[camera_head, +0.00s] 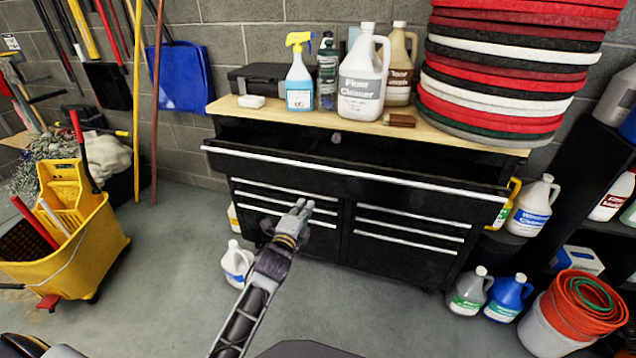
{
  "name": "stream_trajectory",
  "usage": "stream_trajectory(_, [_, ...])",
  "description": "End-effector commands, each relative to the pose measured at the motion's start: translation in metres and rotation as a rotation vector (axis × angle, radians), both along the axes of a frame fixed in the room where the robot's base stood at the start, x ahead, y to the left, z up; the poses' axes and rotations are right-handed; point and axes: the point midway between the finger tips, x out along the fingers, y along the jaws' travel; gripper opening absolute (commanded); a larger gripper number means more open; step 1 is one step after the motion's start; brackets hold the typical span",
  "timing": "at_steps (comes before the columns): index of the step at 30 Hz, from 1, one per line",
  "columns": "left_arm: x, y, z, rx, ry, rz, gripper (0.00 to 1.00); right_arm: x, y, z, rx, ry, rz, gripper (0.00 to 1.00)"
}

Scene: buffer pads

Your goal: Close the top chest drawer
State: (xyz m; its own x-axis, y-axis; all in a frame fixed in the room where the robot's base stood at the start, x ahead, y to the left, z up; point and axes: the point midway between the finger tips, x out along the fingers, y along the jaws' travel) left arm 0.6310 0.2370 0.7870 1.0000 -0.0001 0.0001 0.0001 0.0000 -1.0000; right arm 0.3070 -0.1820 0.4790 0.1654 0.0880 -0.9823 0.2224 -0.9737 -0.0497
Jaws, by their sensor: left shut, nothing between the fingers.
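The black tool chest (346,238) stands against the block wall under a light wooden top. Its wide top drawer (350,172) is pulled out, with a dark gap between its silver front edge and the wooden top. The smaller drawers below look shut. My left gripper (300,208) is shut and empty, in front of the chest below the top drawer's edge, over the left column of small drawers. I cannot tell if it touches the chest. My right gripper is not in view.
Bottles, a spray bottle (299,75) and stacked floor pads (500,75) stand on the wooden top (440,135). A yellow mop bucket (70,240) is at left. Jugs (508,298) and orange buckets (575,310) stand at right. Floor before the chest is mostly clear, except a white jug (237,263).

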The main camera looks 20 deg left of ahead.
Motion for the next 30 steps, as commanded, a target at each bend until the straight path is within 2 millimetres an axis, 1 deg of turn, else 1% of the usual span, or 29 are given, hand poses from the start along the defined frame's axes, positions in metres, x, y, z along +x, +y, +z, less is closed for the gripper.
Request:
stream_trajectory(11, [0.024, 0.0, 0.0, 0.0, -0.001, 0.0, 0.0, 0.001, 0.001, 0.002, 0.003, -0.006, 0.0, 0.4])
stream_trajectory(20, [0.047, 0.0, 0.0, -0.001, -0.001, 0.0, 0.0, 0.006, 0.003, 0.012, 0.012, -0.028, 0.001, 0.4])
stream_trajectory(30, [0.073, 0.0, 0.0, -0.001, -0.001, 0.0, 0.0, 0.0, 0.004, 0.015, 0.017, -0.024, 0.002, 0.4])
